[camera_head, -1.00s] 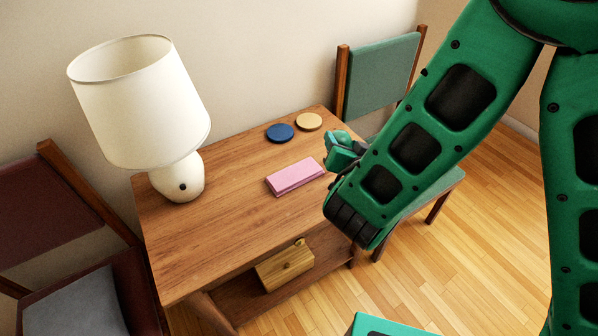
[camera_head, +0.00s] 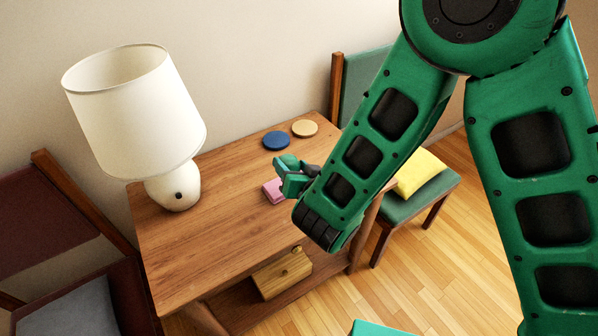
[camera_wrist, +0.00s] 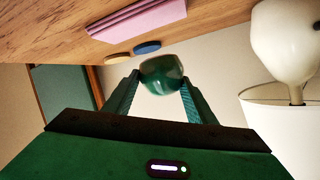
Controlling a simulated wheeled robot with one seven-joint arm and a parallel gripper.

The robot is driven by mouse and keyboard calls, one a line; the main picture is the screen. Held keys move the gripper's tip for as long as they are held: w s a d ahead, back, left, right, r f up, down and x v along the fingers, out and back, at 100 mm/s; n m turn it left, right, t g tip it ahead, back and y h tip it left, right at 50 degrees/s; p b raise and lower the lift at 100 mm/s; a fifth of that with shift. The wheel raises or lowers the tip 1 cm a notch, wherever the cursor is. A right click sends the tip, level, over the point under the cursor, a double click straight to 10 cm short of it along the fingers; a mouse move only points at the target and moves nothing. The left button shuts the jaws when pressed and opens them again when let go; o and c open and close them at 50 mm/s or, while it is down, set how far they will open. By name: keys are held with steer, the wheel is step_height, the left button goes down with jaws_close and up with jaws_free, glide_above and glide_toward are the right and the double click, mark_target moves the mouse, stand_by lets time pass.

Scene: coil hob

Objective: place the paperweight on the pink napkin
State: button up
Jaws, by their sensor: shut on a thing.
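The paperweight (camera_wrist: 162,72), a glossy dark green rounded piece, is between my gripper's fingertips in the wrist view. My gripper (camera_wrist: 160,88) is shut on it. In the head view my gripper (camera_head: 288,174) is over the table, in front of the pink napkin, and the paperweight is hard to tell from the green fingers there. The pink napkin (camera_head: 270,192) lies folded flat on the table, its right part hidden by my gripper. In the wrist view, which is upside down, the napkin (camera_wrist: 140,18) shows apart from the paperweight.
A blue coaster (camera_head: 276,141) and a tan coaster (camera_head: 304,128) lie behind the napkin. A white lamp (camera_head: 172,188) stands at the table's left. A wooden box (camera_head: 283,274) sits on the lower shelf. A yellow cushion (camera_head: 418,172) is on the green chair. The table's front left is clear.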

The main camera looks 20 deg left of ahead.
mark_target(295, 162)
steer(key=w, duration=0.1)
steer(key=w+f, duration=0.2)
steer(key=shift+w+a, duration=0.2)
steer(key=shift+w, duration=0.1)
steer(key=shift+f, duration=1.95)
steer(key=shift+f, duration=0.25)
steer(key=o, duration=1.4)
